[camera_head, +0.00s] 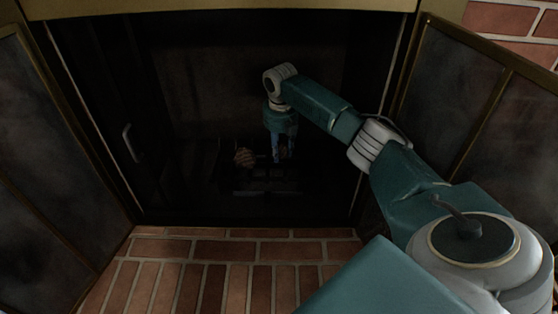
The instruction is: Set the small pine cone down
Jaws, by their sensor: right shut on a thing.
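My right arm reaches into the dark fireplace, and its gripper (282,156) points down over the grate (268,188). The gripper is shut on the small pine cone, which is too dark and too covered by the fingers to make out clearly. A brown, scaly pine cone (244,157) shows just left of the gripper, apart from the fingers, at about the height of the grate. Whether the held cone touches the grate, I cannot tell. My left gripper is not in view.
Glass doors with brass-coloured frames stand open at the left (45,150) and right (475,105). A door handle (131,143) shows at the left of the opening. The brick hearth (220,270) in front is clear. A brass-coloured edge (200,9) bounds the opening above.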

